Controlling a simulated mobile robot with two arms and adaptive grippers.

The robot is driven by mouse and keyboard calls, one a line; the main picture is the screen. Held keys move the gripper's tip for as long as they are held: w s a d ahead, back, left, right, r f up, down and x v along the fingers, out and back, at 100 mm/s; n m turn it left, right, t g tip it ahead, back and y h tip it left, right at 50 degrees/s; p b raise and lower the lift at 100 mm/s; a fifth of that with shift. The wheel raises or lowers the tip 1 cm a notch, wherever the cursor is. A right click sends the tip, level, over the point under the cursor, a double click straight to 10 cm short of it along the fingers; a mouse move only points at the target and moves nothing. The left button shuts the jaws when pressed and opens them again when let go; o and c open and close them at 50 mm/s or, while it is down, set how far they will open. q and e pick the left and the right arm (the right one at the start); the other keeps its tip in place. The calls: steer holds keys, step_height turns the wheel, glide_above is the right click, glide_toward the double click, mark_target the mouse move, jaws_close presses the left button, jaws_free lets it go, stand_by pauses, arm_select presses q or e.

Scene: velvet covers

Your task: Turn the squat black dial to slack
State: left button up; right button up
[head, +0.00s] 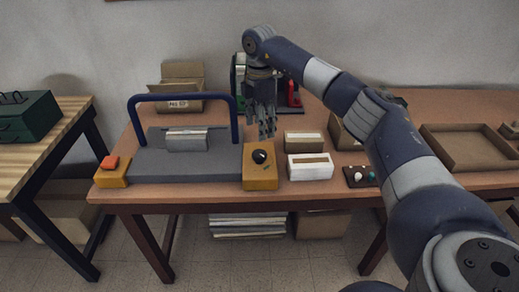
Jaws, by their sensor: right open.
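The squat black dial (259,156) sits on top of a yellow box (260,178) at the front of the table, at the right end of a grey machine bed (185,166). Its setting marks are too small to read. My right gripper (267,132) points down, open and empty, just behind and above the dial, and looks apart from it. My left gripper is not in the view.
A blue hoop frame (183,97) arches over the machine bed. An orange button (109,162) sits at its left end. A cardboard tray (470,165) lies further right.

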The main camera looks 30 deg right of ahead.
mark_target(259, 153)
step_height(259, 153, down, 10)
steer(key=shift+a+p, duration=0.1)
steer(key=shift+p, duration=0.55)
steer(key=c, duration=1.1)
